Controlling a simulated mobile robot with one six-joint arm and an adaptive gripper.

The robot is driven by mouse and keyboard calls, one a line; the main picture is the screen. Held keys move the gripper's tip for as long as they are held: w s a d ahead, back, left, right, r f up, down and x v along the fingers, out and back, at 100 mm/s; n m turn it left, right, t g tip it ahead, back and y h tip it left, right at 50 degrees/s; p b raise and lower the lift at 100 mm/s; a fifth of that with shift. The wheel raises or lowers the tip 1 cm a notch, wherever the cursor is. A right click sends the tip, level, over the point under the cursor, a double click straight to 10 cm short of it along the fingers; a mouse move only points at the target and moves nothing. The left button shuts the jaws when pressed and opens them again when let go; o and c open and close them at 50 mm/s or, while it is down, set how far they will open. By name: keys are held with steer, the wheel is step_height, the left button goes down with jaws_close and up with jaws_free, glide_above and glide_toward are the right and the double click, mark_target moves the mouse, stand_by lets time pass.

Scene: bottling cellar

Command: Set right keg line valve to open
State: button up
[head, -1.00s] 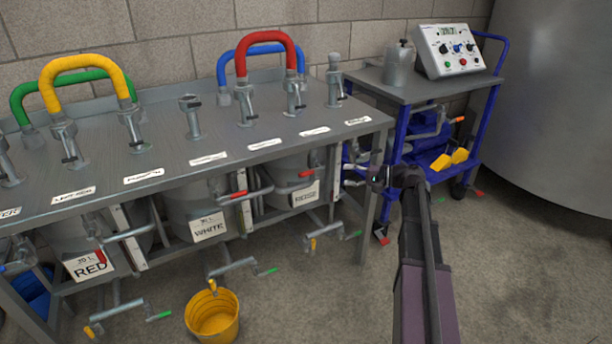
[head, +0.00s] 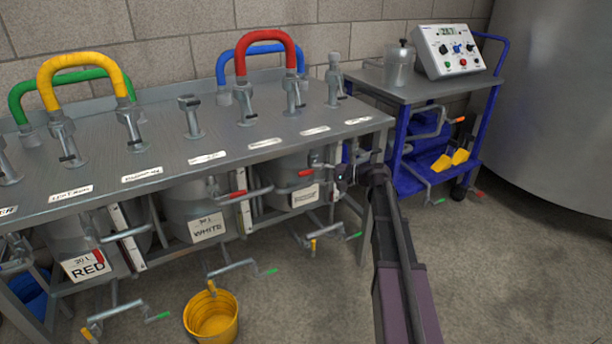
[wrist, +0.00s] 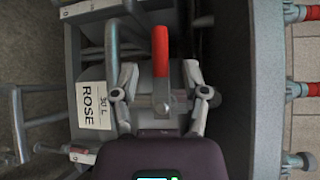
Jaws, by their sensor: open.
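The keg labelled ROSE (head: 285,192) hangs at the right end under the bench. A red valve handle (head: 306,172) shows at its front. In the wrist view the red handle (wrist: 160,52) runs along the picture's upright, on a grey metal valve stem. My gripper (wrist: 160,76) is open, with one finger on each side of the handle's lower end and stem; contact cannot be told. In the head view my gripper (head: 336,172) is at the right end of the bench, just right of the handle. The labels on the bench top are too small to read surely.
The grey bench (head: 225,165) bears upright fittings and coloured hoses; its leg stands close to my arm. The WHITE keg (head: 190,205) is to the left. A yellow bucket (head: 212,315) is on the floor. A blue cart (head: 400,165) stands right; the floor before it is clear.

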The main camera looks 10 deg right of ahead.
mark_target(310, 173)
steer(key=shift+x, duration=1.95)
jaws_close()
